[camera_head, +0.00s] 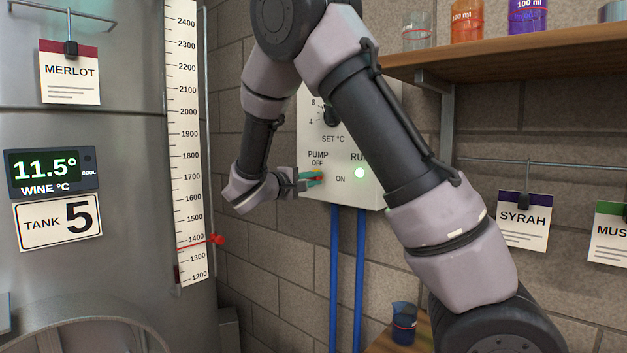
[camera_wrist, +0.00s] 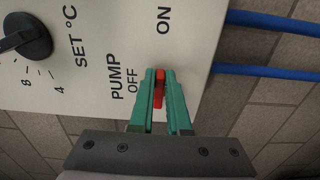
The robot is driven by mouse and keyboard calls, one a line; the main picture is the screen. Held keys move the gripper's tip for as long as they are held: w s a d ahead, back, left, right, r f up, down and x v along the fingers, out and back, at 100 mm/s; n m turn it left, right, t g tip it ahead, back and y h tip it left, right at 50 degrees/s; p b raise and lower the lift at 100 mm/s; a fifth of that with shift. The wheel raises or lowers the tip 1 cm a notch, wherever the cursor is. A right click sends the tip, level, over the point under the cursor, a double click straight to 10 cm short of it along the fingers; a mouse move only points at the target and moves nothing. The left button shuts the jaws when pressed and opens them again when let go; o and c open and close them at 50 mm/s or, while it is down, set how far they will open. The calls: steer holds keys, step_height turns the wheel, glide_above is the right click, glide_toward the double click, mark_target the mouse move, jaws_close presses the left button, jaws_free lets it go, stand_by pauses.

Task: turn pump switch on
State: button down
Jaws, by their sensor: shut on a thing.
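The pump switch is a red lever (camera_wrist: 159,88) on the white control panel (camera_head: 345,135), by the PUMP, OFF and ON labels. In the wrist view it lies along the line toward ON. My gripper (camera_wrist: 160,76), with green fingers, is shut on the lever, one finger on each side. In the head view my gripper (camera_head: 317,178) is at the panel left of ON, and its fingers hide most of the lever.
A black SET °C dial (camera_wrist: 26,38) is near the switch. Two blue pipes (camera_head: 347,270) run down from the panel. A wooden shelf (camera_head: 520,50) with vessels is at the upper right. The steel tank (camera_head: 120,130) and level scale (camera_head: 187,140) stand left.

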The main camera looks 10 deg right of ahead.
steer(key=c, duration=0.9)
jaws_free()
steer(key=shift+a, duration=0.1)
steer(key=v, duration=1)
steer(key=shift+s+a, duration=0.2)
